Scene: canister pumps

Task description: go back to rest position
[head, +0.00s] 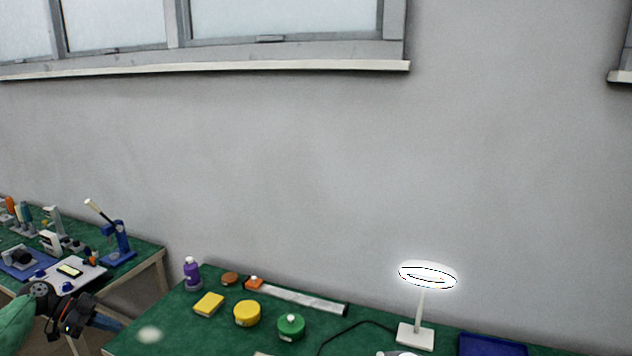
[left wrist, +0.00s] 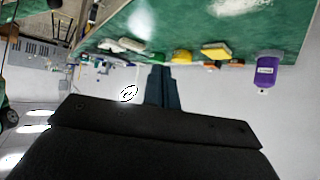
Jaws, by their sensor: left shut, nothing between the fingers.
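My left gripper (head: 118,325) is in the lower left of the head view, in front of the gap between two green-topped tables. Its arm comes in from the left edge, and its fingers point right. In the left wrist view the two dark fingers (left wrist: 163,75) lie together, shut and empty. Nothing touches them that I can see. My right gripper is not in either view.
The near green table (head: 180,325) holds a purple bottle (head: 192,273), a yellow block (head: 208,304), a yellow tin (head: 247,313), a green canister (head: 291,327), a lit lamp (head: 428,275) and a blue tray (head: 492,345). A blue press (head: 118,243) stands on the left table.

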